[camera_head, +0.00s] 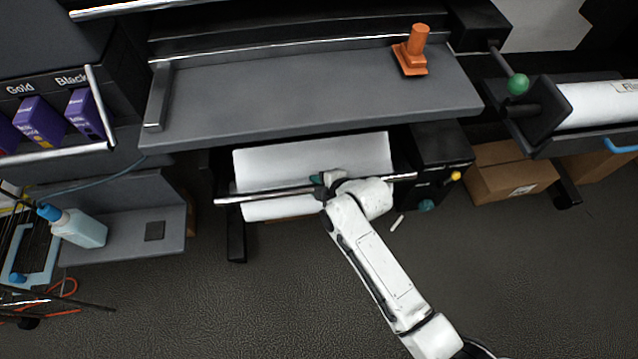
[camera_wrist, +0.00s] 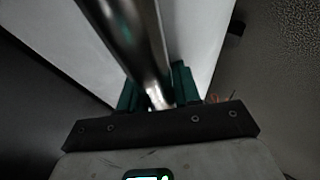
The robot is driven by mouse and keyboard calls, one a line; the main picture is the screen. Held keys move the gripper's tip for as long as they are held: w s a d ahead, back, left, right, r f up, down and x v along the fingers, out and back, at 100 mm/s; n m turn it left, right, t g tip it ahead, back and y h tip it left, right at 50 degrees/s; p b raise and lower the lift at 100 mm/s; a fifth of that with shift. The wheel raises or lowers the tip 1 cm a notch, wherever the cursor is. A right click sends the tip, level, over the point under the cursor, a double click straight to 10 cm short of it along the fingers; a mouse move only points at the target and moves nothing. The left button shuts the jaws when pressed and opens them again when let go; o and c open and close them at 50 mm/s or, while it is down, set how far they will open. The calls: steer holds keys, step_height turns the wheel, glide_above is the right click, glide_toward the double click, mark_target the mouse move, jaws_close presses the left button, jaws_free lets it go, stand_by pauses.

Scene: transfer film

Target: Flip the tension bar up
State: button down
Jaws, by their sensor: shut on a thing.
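The tension bar (camera_head: 262,196) is a shiny metal rod that runs across the front of the white film sheet (camera_head: 262,165), below the grey machine shelf. My gripper (camera_head: 321,186) is at the middle of the bar, with its jaws shut around it. In the wrist view the bar (camera_wrist: 128,40) passes between the teal fingers of my gripper (camera_wrist: 155,92). The part of the bar between the fingers is partly hidden. White sheet also shows behind the bar in the wrist view.
The grey shelf (camera_head: 300,97) overhangs the bar, with an orange tool (camera_head: 412,55) on it. A black end box (camera_head: 440,165) stands right of the bar. The floor in front is mostly clear.

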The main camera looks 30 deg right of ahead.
steer(key=shift+w+r+p, duration=0.25)
steer(key=shift+r+p, duration=0.2)
steer(key=shift+r, duration=0.3)
steer(key=shift+d, duration=0.1)
steer(key=c, duration=0.9)
jaws_free()
steer(key=shift+s, duration=0.1)
steer(key=p+v, duration=0.2)
steer(key=v, duration=0.8)
steer(key=shift+s+r, duration=0.2)
steer(key=shift+s, duration=0.05)
steer(key=s+d+r+m+g+h+p, duration=0.1)
steer(key=s+d+r+m+g+p, duration=0.1)
steer(key=s+m, duration=0.3)
steer(key=s+d+r+m+g+p, duration=0.2)
steer(key=s+m, duration=0.4)
steer(key=s, duration=0.4)
steer(key=s+d+r+m+g+h+p, duration=0.1)
steer(key=s+d+r+m+g+p, duration=0.1)
steer(key=s+m, duration=0.3)
steer(key=shift+s+r+g+h+p, duration=0.15)
steer(key=shift+s+r+g+p, duration=0.1)
steer(key=shift+s+r+g, duration=0.25)
steer(key=shift+s+r+g+h+p, duration=0.2)
steer(key=shift+s+r+g, duration=0.15)
steer(key=shift+s, duration=0.35)
